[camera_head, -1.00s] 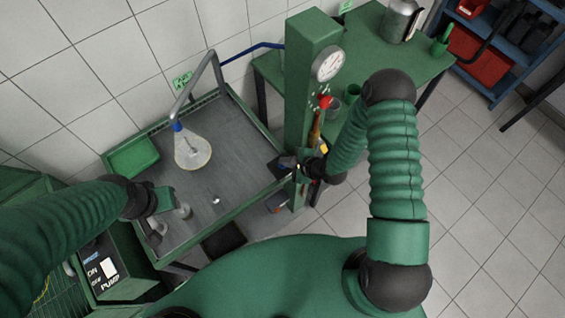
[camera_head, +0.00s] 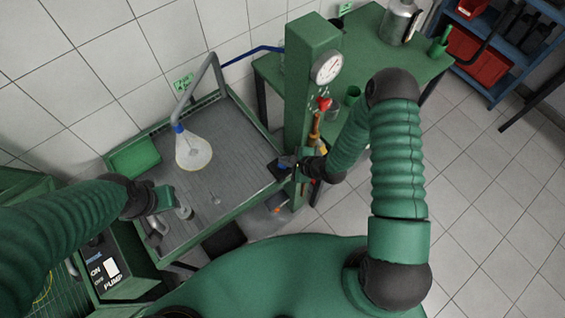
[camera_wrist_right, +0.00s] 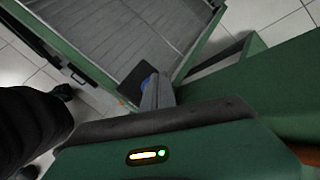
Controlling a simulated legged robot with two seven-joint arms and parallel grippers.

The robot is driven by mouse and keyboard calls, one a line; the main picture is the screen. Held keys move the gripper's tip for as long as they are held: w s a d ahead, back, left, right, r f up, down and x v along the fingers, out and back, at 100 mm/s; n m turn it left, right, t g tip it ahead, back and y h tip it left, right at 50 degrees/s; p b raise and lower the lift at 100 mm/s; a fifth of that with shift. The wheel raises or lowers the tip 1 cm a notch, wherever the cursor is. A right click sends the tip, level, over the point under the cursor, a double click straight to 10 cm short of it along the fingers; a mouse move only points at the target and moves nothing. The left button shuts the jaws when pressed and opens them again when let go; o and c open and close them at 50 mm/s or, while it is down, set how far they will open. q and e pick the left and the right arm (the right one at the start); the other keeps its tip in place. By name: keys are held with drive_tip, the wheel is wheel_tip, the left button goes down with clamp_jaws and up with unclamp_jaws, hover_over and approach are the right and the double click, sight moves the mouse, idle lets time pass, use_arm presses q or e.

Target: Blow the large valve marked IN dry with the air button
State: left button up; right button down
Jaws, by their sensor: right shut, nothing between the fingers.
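My right gripper (camera_head: 284,164) is shut and empty beside the green post at the wash tray's right edge. My left gripper (camera_head: 164,199) is over the tray's front left part. A grey round-headed piece (camera_head: 183,212), possibly a valve, is right by it, and I cannot tell whether the jaws hold it. No IN mark is readable. The left fingertips are too small to judge.
The grey tray (camera_head: 235,150) has a green rim, a green dish (camera_head: 134,158) and a curved pipe with a pale cone (camera_head: 194,152) below its blue nozzle. The green post (camera_head: 308,90) carries a gauge (camera_head: 327,67). A pump switch box (camera_head: 105,270) stands at front left.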

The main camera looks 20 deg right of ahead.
wheel_tip(320, 180, up, 5)
drive_tip(key=p, duration=0.4)
idle(4.5)
